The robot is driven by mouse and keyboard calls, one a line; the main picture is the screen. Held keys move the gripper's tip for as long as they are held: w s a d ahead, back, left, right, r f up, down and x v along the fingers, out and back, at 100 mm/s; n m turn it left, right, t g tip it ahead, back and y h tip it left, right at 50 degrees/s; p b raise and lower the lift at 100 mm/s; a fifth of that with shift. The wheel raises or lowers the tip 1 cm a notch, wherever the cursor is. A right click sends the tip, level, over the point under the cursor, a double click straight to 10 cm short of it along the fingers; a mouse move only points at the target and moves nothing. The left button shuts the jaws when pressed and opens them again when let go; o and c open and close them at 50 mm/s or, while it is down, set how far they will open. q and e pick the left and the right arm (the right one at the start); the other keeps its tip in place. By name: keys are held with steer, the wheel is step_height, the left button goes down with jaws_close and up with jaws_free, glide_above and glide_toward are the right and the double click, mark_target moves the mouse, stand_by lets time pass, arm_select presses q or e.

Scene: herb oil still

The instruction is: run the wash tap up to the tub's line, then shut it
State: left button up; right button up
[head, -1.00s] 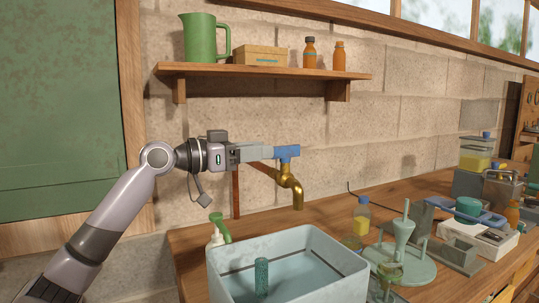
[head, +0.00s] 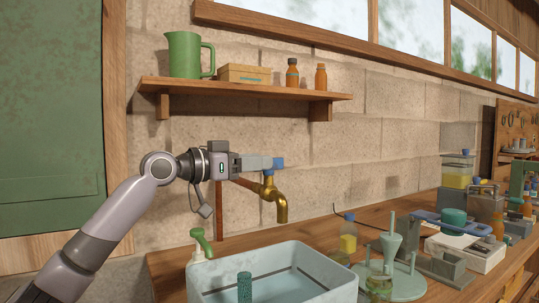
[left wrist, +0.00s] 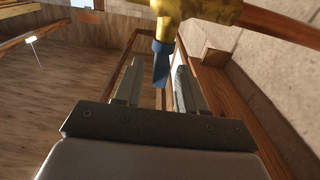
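The brass wash tap (head: 281,205) sticks out from the wall above the pale blue tub (head: 335,270). Its blue handle (head: 278,161) shows just past the fingertips of my left gripper (head: 262,163). In the left wrist view the handle (left wrist: 162,65) lies between the two fingers (left wrist: 156,88), with gaps beside it, so the gripper looks open around it. No stream shows below the spout. The tub has a dark line on its inner wall and a green textured cylinder (head: 244,287) inside. Its water level is hard to tell. My right gripper is out of view.
A green-topped pump bottle (head: 201,245) stands behind the tub's left corner. A shelf (head: 240,91) with a green jug (head: 187,55), a box and two orange bottles hangs above my arm. Glassware and apparatus crowd the bench to the right.

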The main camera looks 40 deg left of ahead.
arm_select(q)
steer(key=shift+p+x, duration=0.8)
steer(key=shift+x, duration=1.1)
jaws_close()
